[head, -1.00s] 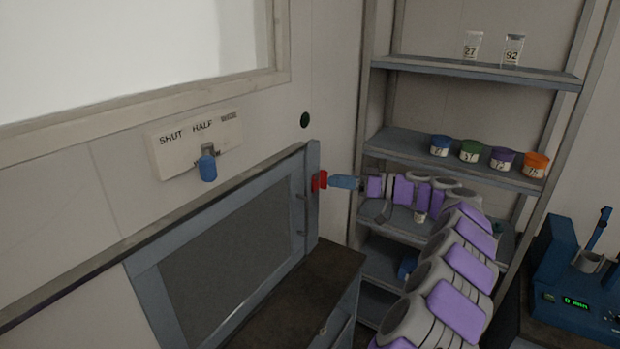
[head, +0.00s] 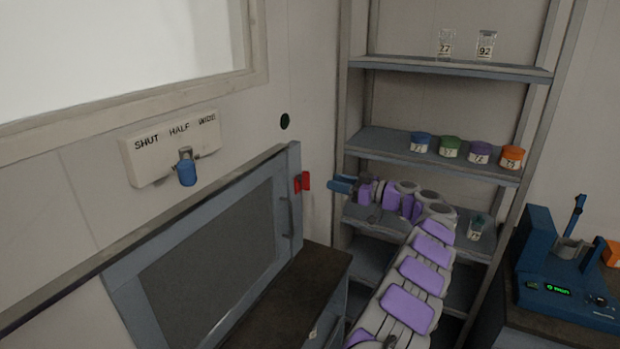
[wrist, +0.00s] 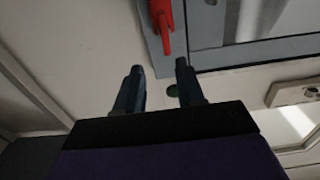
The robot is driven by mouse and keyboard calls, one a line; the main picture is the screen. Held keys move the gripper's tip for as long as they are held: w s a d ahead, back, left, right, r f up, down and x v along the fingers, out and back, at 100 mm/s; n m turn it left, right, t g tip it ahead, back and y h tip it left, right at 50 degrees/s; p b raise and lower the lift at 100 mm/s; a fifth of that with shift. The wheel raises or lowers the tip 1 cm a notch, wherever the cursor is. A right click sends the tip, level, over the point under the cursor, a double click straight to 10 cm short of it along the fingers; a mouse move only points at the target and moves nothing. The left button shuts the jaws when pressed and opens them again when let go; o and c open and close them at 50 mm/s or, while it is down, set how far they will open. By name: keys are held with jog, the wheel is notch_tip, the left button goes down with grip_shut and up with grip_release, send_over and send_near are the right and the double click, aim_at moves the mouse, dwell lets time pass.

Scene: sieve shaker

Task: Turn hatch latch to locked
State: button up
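The hatch (head: 291,200) is a blue-grey frame with a dark panel, low on the wall in the head view. Its red latch (head: 302,181) is on the upper part of the right frame post. The latch also shows in the wrist view (wrist: 165,25) as a red elongated handle at the top, beyond the fingertips. My gripper (head: 332,184) is just right of the latch in the head view, with a visible gap. In the wrist view my gripper (wrist: 158,68) has its two dark fingers apart with nothing between them. I cannot read any lock marking.
A plate (head: 136,162) marked SHUT, HALF, WIDE with a blue-knobbed lever (head: 187,173) is above the hatch. A dark green disc (head: 285,121) is on the wall. Shelves (head: 375,141) with several lidded jars stand behind my arm. A blue device (head: 537,262) is at right.

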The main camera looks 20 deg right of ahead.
aim_at(309, 177)
jog(key=x, duration=0.6)
jog(key=a+x, duration=0.1)
jog(key=x, duration=0.2)
jog(key=shift+a+r, duration=0.1)
jog(key=shift+a, duration=0.15)
jog(key=shift+w+d, duration=0.3)
jog(key=shift+w, duration=0.05)
jog(key=shift+a, duration=0.3)
jog(key=shift+a+r, duration=0.1)
jog(key=shift+a, duration=0.2)
jog(key=shift+c, duration=1.1)
jog(key=shift+d, duration=0.25)
grip_shut()
